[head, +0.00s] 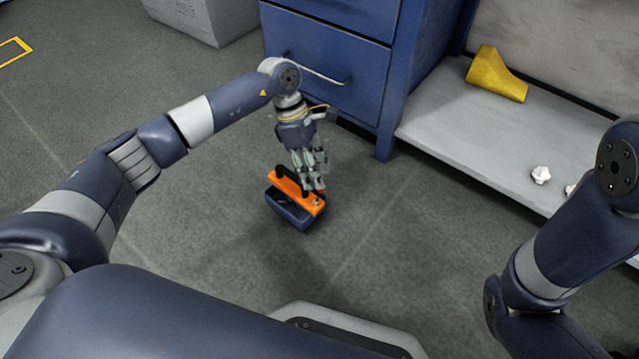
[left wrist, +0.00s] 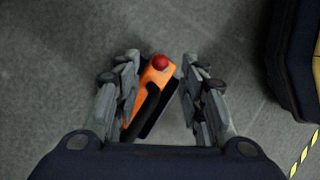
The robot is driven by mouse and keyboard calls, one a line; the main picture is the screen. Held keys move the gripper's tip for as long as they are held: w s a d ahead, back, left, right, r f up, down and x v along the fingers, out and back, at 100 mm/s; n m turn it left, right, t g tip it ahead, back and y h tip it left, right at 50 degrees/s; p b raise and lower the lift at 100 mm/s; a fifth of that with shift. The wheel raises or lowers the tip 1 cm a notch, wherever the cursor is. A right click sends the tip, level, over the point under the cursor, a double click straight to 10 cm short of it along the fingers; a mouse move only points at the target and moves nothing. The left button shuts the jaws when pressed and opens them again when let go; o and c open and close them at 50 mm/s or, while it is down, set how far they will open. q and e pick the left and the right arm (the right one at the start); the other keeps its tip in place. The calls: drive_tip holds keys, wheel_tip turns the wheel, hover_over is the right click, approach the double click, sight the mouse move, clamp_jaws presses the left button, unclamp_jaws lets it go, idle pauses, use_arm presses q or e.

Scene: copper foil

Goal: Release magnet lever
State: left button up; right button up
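The magnet lifter is an orange and dark blue block (head: 288,190) with a black handle and a small red part at its right end. It appears low over or on the floor; I cannot tell which. My left gripper (head: 315,182) points down just above its right end. In the left wrist view the orange body (left wrist: 150,92) and a round red knob (left wrist: 160,62) show between the two spread fingers (left wrist: 161,58), with gaps at both sides of the knob. The black lever-like bar (left wrist: 142,112) runs below the knob. My right gripper is out of view.
A blue drawer cabinet (head: 325,55) stands just behind my left gripper. A grey low shelf (head: 475,140) to its right holds a yellow wedge-shaped piece (head: 496,75) and small white lumps (head: 541,175). A grey box (head: 205,18) stands at the back. Floor around the lifter is clear.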

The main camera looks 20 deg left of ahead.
use_arm(q)
drive_tip(key=v, duration=0.6)
drive_tip(key=shift+a, duration=0.1)
